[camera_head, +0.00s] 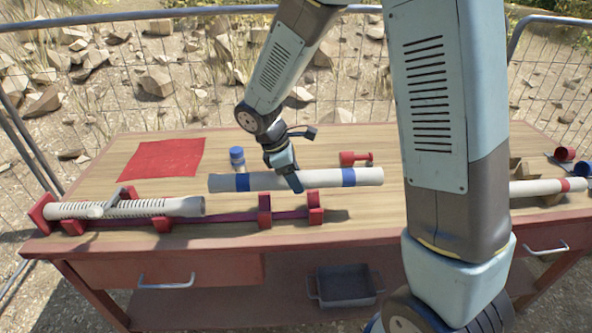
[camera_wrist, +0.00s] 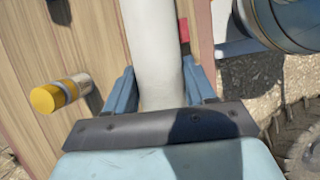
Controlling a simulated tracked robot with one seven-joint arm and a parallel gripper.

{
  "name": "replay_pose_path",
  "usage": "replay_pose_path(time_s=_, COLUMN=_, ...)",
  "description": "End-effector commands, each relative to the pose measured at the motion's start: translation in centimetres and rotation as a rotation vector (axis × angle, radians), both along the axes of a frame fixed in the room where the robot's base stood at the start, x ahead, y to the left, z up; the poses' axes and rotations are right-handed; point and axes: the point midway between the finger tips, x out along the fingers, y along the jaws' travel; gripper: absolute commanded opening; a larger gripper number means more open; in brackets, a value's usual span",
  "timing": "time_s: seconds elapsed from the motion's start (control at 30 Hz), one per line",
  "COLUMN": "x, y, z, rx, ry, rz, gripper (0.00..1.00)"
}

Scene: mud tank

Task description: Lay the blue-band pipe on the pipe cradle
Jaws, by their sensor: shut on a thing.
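The blue-band pipe (camera_head: 320,178) is a pale pipe with a blue band near each end. My gripper (camera_head: 290,180) is shut around its middle and holds it roughly level above the table. In the wrist view the pale pipe (camera_wrist: 152,45) runs between my two blue fingers (camera_wrist: 165,85); its bands do not show there. The pipe cradle (camera_head: 235,217) is a long red rail with upright red supports along the table's front. A slotted grey-white pipe (camera_head: 150,208) lies on its left part. The held pipe is above and behind the cradle's right supports (camera_head: 315,208).
A red mat (camera_head: 168,158) lies at the back left. A blue-capped bottle (camera_head: 238,159) and a red object (camera_head: 355,158) stand behind the held pipe. A red-band pipe (camera_head: 545,187) rests at the right. A yellow-ended cylinder (camera_wrist: 62,93) shows in the wrist view.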

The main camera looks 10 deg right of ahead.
Motion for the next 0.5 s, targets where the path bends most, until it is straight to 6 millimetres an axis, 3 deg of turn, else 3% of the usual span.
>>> replay_pose_path(time_s=0.5, x=-0.1, y=0.3, z=-5.3, rx=0.000, ry=0.000, rz=0.006, gripper=0.10)
